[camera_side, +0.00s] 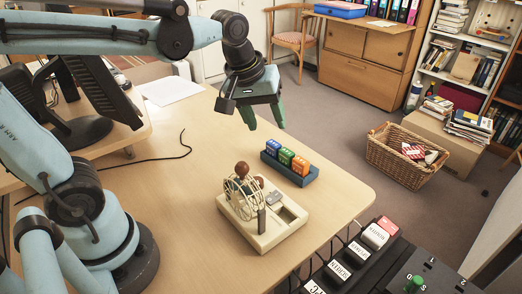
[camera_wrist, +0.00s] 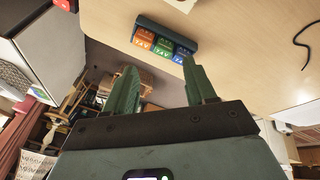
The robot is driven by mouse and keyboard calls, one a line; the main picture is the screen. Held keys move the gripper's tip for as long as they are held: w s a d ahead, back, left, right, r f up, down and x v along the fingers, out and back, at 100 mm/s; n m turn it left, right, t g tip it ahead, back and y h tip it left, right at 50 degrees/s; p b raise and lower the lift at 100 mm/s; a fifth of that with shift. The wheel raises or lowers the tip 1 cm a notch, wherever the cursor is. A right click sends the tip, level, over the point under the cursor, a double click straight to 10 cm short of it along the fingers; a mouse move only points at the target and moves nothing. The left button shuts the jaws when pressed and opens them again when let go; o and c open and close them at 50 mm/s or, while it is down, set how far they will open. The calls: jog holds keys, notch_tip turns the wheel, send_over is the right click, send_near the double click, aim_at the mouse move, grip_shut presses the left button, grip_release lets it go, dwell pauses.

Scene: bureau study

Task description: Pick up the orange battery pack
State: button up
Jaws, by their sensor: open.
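The orange battery pack (camera_side: 300,165) stands upright in a dark blue holder (camera_side: 291,175) on the table, at the end nearer the side camera. A green pack (camera_side: 286,156) stands beside it, and a blue pack (camera_side: 272,146) stands at the other end. In the wrist view the orange pack (camera_wrist: 145,39) is at the left of the row. The holder (camera_wrist: 158,25) shows there too. My gripper (camera_side: 264,116) is open and empty, with green fingers, above the table behind the packs. The open fingers (camera_wrist: 160,72) also show apart from the packs in the wrist view.
A cream device (camera_side: 262,238) with a wire wheel and brown knobs stands close to the holder. A black switch panel (camera_side: 352,262) is at the front right. A cable (camera_side: 150,157), papers (camera_side: 170,90) and a monitor (camera_side: 98,85) are to the left. The table's right edge is near the holder.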

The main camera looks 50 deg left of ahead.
aim_at(301, 160)
jog(key=w+d+f+n+g, duration=0.1)
jog(key=w+d+n+g, duration=0.25)
jog(key=w+n, duration=0.55)
jog(key=f, duration=0.4)
jog(key=f+n, duration=0.1)
jog(key=f, duration=0.3)
jog(key=f+n, duration=0.1)
jog(key=f, duration=0.4)
jog(key=shift+w+a+f+g, duration=0.1)
jog(key=shift+w+a+g, duration=0.15)
jog(key=shift+a+g, duration=0.15)
jog(key=c, duration=0.9)
